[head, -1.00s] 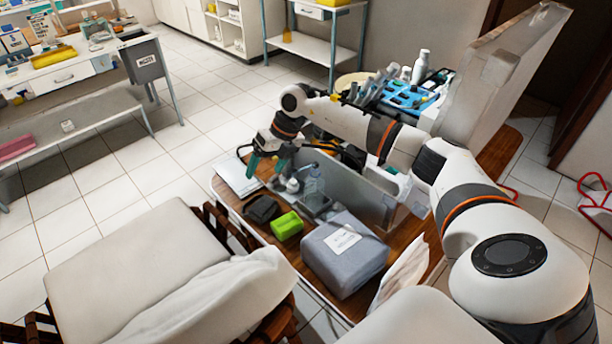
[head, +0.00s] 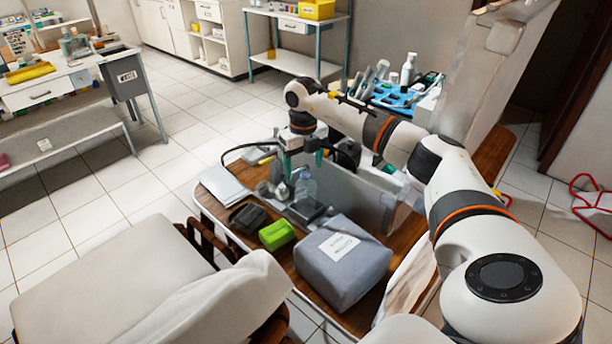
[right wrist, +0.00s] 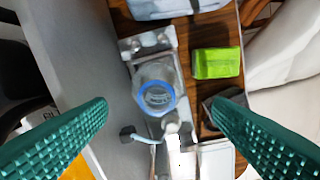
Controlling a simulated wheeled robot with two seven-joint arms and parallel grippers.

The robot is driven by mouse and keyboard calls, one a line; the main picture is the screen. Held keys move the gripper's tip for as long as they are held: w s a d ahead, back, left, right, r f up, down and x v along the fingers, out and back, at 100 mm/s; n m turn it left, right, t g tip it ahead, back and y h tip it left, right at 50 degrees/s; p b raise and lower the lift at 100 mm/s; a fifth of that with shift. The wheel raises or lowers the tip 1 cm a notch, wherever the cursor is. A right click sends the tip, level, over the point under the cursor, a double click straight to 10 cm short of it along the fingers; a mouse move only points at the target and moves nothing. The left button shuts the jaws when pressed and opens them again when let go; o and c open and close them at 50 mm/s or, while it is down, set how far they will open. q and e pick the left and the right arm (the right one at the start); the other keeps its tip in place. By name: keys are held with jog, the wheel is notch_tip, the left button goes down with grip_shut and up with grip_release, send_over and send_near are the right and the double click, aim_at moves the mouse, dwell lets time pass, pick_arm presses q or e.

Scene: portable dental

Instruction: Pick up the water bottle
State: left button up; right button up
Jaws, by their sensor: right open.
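The clear water bottle (head: 305,187) stands on the small table beside the grey upright panel. In the right wrist view the bottle (right wrist: 156,88) shows from above, with a blue ring around its top, between and beyond the two green fingers. My right gripper (head: 303,160) is open and empty, above and close to the bottle in the head view. Its fingers (right wrist: 160,118) are spread wide and are apart from the bottle. My left gripper is not in view.
A green block (head: 277,235), a black item (head: 246,216) and a grey package (head: 342,262) are on the table (head: 290,268) near the bottle. The grey panel (head: 360,195) stands close behind it. A padded seat (head: 120,285) is at front left.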

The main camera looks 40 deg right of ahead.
aim_at(306, 178)
notch_tip(306, 178, down, 5)
jog(key=b, duration=0.4)
jog(key=shift+s+d+b, duration=0.15)
jog(key=shift+b, duration=0.2)
jog(key=c, duration=1.2)
jog(key=shift+r, duration=0.1)
